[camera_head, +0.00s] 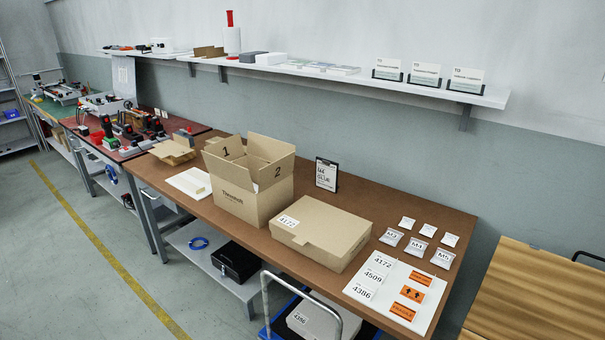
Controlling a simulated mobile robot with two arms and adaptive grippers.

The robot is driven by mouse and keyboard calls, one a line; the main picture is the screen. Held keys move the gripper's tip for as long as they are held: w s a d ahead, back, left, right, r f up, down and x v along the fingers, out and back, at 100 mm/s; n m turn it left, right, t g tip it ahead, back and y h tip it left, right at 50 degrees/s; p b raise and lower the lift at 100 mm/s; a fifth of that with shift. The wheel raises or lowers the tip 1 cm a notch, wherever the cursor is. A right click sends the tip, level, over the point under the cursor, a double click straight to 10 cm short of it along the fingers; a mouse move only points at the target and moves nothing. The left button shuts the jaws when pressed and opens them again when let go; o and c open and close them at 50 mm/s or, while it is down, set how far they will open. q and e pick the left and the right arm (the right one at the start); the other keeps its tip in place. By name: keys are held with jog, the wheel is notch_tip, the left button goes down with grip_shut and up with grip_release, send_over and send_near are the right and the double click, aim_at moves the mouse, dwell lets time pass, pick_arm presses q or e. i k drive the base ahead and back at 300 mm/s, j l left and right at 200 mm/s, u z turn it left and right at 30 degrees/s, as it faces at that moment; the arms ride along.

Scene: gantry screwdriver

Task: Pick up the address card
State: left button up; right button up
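Three white cards with a "TO" heading stand in dark holders at the right end of the wall shelf: a left card (388,67), a middle card (425,72) and a right card (466,78). They look like address cards, but their small print is too small to read. They stand upright, apart from one another. Neither of my grippers is in view.
A cart handle (266,300) stands before the table. Floor is clear at left.

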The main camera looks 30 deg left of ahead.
aim_at(425, 74)
jog(key=i+j+u, duration=0.1)
jog(key=i+j, duration=0.2)
jog(key=j, duration=0.2)
jog(key=i+j+u, duration=0.1)
jog(key=i+j, duration=0.2)
jog(key=j, duration=0.2)
jog(key=i+j, duration=0.3)
jog(key=j, duration=0.2)
jog(key=i+j+u, duration=0.15)
jog(key=i+j, duration=0.15)
jog(key=j, duration=0.15)
